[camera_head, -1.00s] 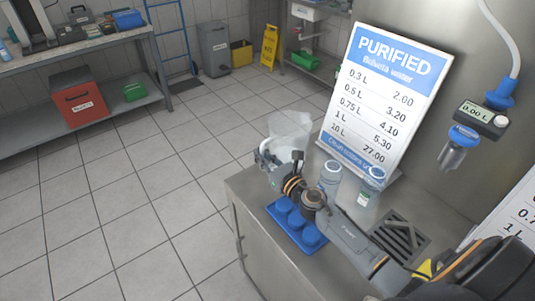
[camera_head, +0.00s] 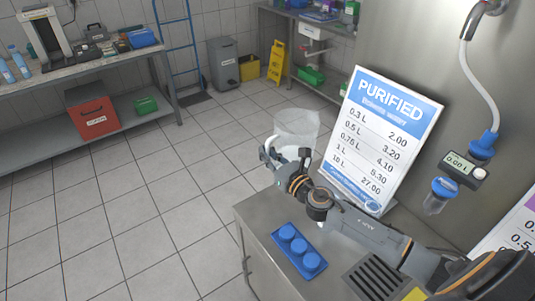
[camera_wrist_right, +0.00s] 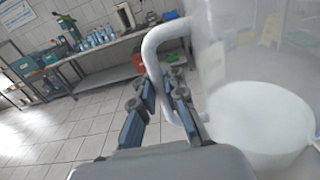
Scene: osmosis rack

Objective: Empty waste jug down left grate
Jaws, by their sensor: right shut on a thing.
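The waste jug (camera_head: 297,127) is a large translucent vessel with a white handle, beyond the far end of the counter in the head view. My right gripper (camera_head: 272,157) is shut on its handle. In the wrist view the white handle (camera_wrist_right: 152,58) rises between the blue-grey fingers (camera_wrist_right: 162,98), with the clear jug wall (camera_wrist_right: 225,55) to the right. A pale round surface (camera_wrist_right: 262,125) shows low in the jug; I cannot tell whether it is liquid or the base. A dark slotted grate (camera_head: 374,277) is set in the counter near the bottom edge. My left gripper is out of view.
The metal counter (camera_head: 262,228) carries a blue tray with several round caps (camera_head: 300,250) and a PURIFIED price board (camera_head: 385,130). A dispenser nozzle (camera_head: 440,193) hangs at the right. The tiled floor to the left is open. My right arm hides part of the counter.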

